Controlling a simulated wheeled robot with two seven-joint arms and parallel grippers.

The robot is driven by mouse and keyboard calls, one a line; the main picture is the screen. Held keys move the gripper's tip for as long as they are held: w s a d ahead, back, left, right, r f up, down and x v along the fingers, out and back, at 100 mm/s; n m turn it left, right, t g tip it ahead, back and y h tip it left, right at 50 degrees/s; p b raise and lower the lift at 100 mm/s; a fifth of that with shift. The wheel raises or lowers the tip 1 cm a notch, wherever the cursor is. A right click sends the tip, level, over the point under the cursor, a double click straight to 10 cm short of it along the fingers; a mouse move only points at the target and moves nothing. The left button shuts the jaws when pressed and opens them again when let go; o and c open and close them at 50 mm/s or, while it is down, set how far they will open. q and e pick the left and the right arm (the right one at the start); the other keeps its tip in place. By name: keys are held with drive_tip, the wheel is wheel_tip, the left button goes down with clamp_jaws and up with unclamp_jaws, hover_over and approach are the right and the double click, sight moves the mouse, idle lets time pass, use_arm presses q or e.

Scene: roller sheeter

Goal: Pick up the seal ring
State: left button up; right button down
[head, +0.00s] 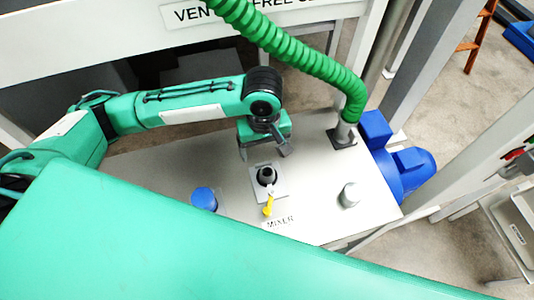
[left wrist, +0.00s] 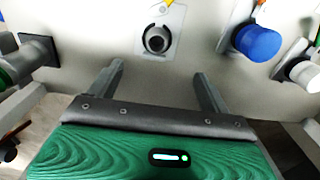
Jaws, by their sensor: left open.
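A dark, round ring (head: 266,175), which I take to be the seal ring, sits on a light square plate on top of the mixer (head: 155,175). My left gripper (head: 264,152) is just behind the ring in the head view, above the mixer top. Its two fingers (left wrist: 158,70) are spread with nothing between them, and the ring appears beyond their tips, apart from them. My right gripper is not in view.
A blue cap (head: 204,198) and a pale cap (head: 349,195) stand on the mixer top. A green hose (head: 300,58) joins it at the back right. A blue motor (head: 405,170) is at the right.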

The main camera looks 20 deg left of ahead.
use_arm(q)
drive_tip(key=f, duration=0.3)
drive_tip(key=shift+s+f, duration=0.2)
drive_tip(key=shift+s, duration=0.05)
hover_over(267, 172)
drive_tip(key=f, duration=0.4)
drive_tip(key=shift+s+a+f, duration=0.1)
drive_tip(key=shift+s+a, duration=0.1)
drive_tip(key=shift+a, duration=0.15)
drive_tip(key=shift+f, duration=0.45)
drive_tip(key=f, duration=0.1)
drive_tip(key=f+p, duration=0.1)
drive_tip(key=f, duration=0.2)
drive_tip(key=shift+w+d+f, duration=0.2)
drive_tip(key=shift+w+d, duration=0.05)
drive_tip(key=shift+d, duration=0.05)
drive_tip(key=shift+f, duration=0.3)
drive_tip(key=c, duration=1.1)
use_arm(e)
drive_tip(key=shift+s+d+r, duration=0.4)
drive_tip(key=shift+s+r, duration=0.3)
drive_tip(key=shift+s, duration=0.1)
